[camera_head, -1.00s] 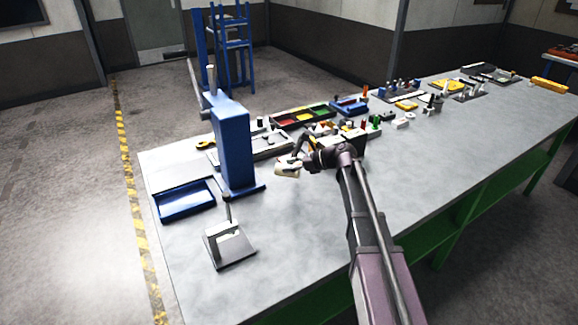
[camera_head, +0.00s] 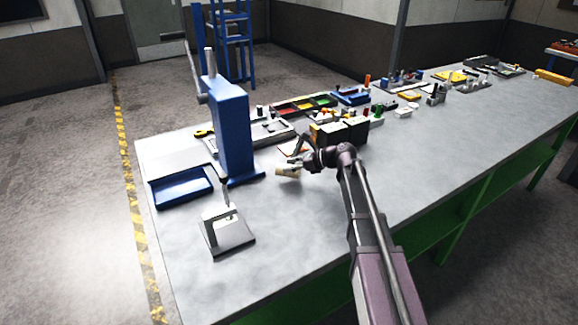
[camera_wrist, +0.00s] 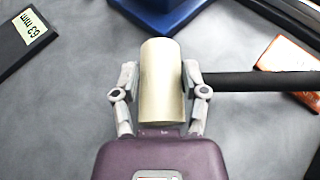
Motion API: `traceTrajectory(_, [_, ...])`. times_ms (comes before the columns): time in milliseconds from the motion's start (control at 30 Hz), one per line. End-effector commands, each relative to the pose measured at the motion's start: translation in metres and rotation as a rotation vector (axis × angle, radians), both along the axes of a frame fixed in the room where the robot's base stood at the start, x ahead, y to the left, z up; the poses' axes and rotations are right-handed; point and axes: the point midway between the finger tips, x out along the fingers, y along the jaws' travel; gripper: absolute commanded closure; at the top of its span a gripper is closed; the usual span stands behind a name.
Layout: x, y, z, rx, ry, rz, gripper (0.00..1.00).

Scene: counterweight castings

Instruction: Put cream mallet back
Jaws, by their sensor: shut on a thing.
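The cream mallet's barrel-shaped head (camera_wrist: 162,85) is between the two fingers of my gripper (camera_wrist: 160,72) in the wrist view, with a finger against each side. Its black handle (camera_wrist: 260,81) runs off to the right. In the head view, the mallet (camera_head: 288,171) is small at the end of my gripper (camera_head: 300,165), above the bench in front of the black boxes. My gripper is shut on the head. The far part of the handle is outside the wrist view. I cannot tell which spot on the bench belongs to the mallet.
A tall blue press (camera_head: 230,130) stands left of my gripper, with a blue tray (camera_head: 182,187) beside it. A small metal stand (camera_head: 228,233) is nearer. Black boxes (camera_head: 352,131) and crowded small parts lie behind and right. The bench front (camera_head: 305,225) is clear.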

Motion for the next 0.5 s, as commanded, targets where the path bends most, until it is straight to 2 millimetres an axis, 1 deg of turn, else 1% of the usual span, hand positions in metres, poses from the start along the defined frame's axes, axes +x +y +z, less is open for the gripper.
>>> traceTrajectory(33, [0.0001, 0.0, -0.004, 0.002, 0.0, 0.0, 1.0])
traceTrajectory(133, [0.0001, -0.0001, -0.0067, 0.002, -0.001, -0.001, 1.0])
traceTrajectory(500, [0.0003, -0.0005, -0.0078, 0.002, -0.001, -0.001, 1.0])
